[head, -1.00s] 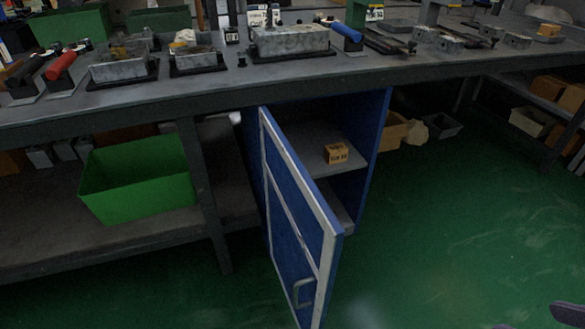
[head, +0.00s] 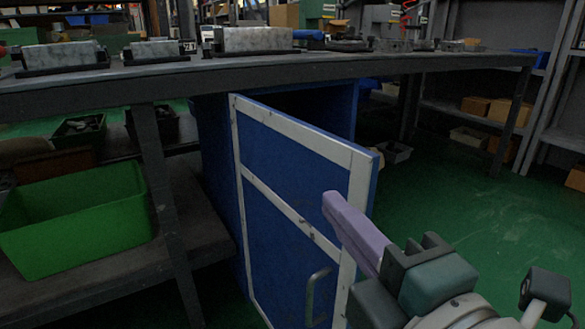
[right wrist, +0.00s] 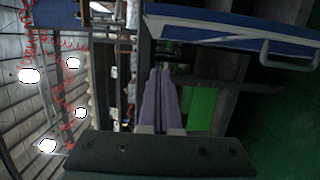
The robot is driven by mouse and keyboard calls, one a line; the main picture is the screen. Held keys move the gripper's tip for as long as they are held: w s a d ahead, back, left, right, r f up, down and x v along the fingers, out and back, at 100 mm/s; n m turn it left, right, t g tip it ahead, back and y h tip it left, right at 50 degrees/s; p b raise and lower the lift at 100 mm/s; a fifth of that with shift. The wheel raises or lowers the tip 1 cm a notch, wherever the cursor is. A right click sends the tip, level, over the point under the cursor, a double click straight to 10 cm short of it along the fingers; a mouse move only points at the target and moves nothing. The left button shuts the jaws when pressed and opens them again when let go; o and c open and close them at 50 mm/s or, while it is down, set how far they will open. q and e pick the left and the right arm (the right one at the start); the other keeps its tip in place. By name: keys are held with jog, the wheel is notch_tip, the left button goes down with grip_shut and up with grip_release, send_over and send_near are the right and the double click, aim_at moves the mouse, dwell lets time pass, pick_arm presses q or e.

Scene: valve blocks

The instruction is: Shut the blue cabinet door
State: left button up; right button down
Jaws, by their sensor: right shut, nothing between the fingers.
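The blue cabinet door (head: 290,200) with its pale frame stands partly open under the workbench, its free edge swung out toward me. Its grey handle (head: 316,296) is low near the free edge. The blue cabinet body (head: 340,107) shows behind it, its inside mostly hidden. My right gripper (head: 332,203), with purple fingers, is shut and empty, in front of the door's free-edge side; I cannot tell whether it touches. In the right wrist view the fingers (right wrist: 160,90) are together, and the door (right wrist: 230,32) and handle (right wrist: 290,57) lie at upper right. My left gripper is not in view.
The workbench top (head: 120,80) runs above, carrying several metal valve blocks. A bench leg (head: 165,210) and a green bin (head: 75,215) on the lower shelf stand left of the cabinet. The green floor (head: 440,190) to the right is open.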

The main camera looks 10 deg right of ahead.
aim_at(342, 174)
jog(key=w, duration=0.2)
jog(key=w+d, duration=0.1)
jog(key=w, duration=0.2)
jog(key=w+d, duration=0.1)
jog(key=w, duration=0.1)
jog(key=shift+w, duration=0.3)
jog(key=shift+w+d, duration=0.2)
jog(key=shift+d, duration=0.15)
jog(key=shift+d, duration=0.15)
